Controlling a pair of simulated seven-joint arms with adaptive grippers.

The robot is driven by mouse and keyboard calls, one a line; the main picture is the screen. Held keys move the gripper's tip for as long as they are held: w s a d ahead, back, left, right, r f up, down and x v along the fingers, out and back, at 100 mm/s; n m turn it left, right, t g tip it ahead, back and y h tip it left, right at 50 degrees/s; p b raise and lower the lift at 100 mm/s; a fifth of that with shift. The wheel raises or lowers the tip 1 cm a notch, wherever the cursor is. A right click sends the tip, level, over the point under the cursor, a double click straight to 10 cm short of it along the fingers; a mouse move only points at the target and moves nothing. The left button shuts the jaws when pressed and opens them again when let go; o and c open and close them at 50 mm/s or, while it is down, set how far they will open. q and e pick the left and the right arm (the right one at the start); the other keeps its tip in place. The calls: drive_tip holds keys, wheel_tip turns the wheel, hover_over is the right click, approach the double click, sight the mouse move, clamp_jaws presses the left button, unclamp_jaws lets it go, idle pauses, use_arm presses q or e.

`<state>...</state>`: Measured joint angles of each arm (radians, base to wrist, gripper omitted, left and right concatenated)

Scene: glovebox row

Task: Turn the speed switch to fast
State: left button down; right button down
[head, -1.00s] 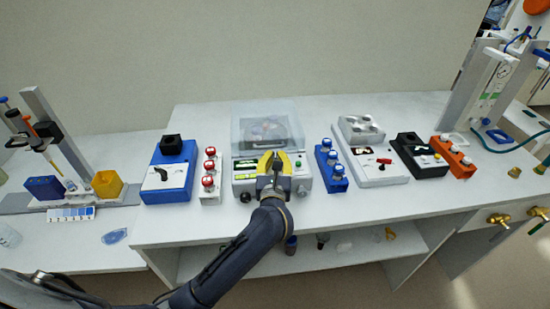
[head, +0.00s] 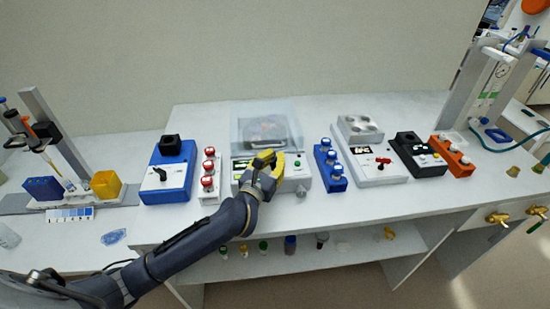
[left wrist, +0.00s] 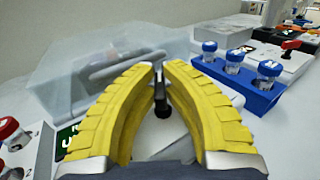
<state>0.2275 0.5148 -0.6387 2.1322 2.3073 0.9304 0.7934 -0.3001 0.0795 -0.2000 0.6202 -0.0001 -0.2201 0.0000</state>
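A pale benchtop machine (head: 304,174) with a clear lid and a green display stands mid-bench. My left gripper (head: 264,160) is over its front panel, its yellow fingers hiding part of it. In the left wrist view, the fingertips (left wrist: 163,66) nearly meet. A small black switch (left wrist: 162,100), which I take as the speed switch, shows in the narrow gap between the fingers, and they appear closed around it. Its setting and any label are not readable. My right gripper is not in view.
A red-capped vial rack (head: 208,183) stands close on the left and a blue rack (head: 330,172) close on the right. A blue box (head: 172,180) with a black dial is further left. A white device (head: 367,163) with a red switch is further right.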

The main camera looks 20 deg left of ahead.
use_arm(q)
drive_tip(key=c, duration=1.5)
unclamp_jaws()
drive_tip(key=shift+n+y, duration=0.3)
drive_tip(key=shift+y, duration=0.2)
